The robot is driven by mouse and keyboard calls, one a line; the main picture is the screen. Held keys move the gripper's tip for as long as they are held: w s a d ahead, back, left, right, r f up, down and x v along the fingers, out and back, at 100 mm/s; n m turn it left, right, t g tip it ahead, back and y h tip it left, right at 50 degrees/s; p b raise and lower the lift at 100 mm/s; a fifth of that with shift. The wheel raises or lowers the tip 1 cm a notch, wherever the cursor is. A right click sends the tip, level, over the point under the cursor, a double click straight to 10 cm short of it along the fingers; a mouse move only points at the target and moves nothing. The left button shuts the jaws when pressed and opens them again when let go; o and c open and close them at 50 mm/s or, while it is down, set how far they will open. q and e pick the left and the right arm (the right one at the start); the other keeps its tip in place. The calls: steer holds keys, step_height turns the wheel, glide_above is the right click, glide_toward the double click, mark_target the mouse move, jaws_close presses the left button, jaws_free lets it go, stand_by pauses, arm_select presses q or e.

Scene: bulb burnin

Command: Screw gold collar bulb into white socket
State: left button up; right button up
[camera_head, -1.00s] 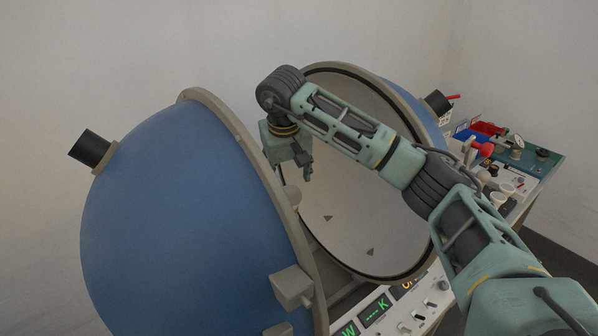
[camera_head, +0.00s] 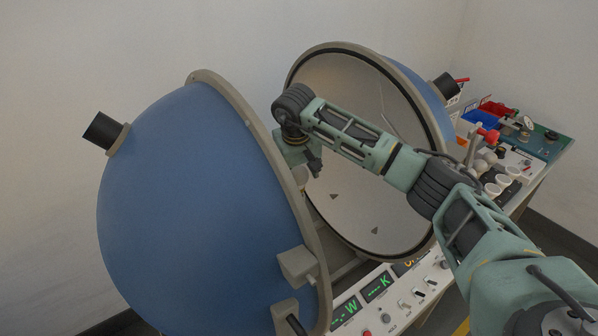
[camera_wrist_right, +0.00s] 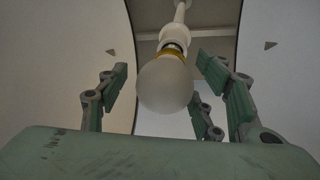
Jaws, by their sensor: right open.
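In the right wrist view, a frosted round bulb (camera_wrist_right: 165,86) with a gold collar (camera_wrist_right: 171,54) hangs in front of me. Its metal base shows between the collar and a white socket (camera_wrist_right: 175,33) on a white stem. The base lines up with the socket's mouth; how deep it sits I cannot tell. My right gripper (camera_wrist_right: 170,95) is open, its fingers spread on both sides of the bulb with gaps. In the head view my right gripper (camera_head: 314,171) is between the sphere halves, beside a pale rounded shape that is probably the bulb (camera_head: 300,178). My left gripper is out of view.
A blue sphere stands open, its near half (camera_head: 190,200) on the left and its white-lined far half (camera_head: 345,110) behind my arm. A control panel (camera_head: 400,295) with green displays lies below. A bench (camera_head: 540,145) with bins and several bulbs is at right.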

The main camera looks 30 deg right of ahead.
steer(key=c, duration=1.2)
steer(key=shift+a+r+m+h, duration=0.15)
steer(key=shift+m+h, duration=0.15)
steer(key=shift+m, duration=0.6)
steer(key=m+g+p, duration=0.1)
steer(key=m, duration=0.3)
steer(key=shift+h, duration=0.3)
steer(key=m, duration=0.2)
steer(key=m+g, duration=0.1)
steer(key=m, duration=0.2)
steer(key=shift+g, duration=0.3)
steer(key=m+g, duration=0.1)
steer(key=m, duration=0.2)
steer(key=shift+m, duration=0.4)
steer(key=m, duration=0.3)
steer(key=shift+g, duration=0.4)
steer(key=m+b, duration=0.1)
steer(key=m, duration=0.1)
steer(key=m+g+y+b, duration=0.1)
steer(key=m, duration=0.2)
steer(key=shift+a+f, duration=0.1)
steer(key=shift+f, duration=0.1)
steer(key=shift+r+m, duration=0.1)
steer(key=shift+m, duration=0.2)
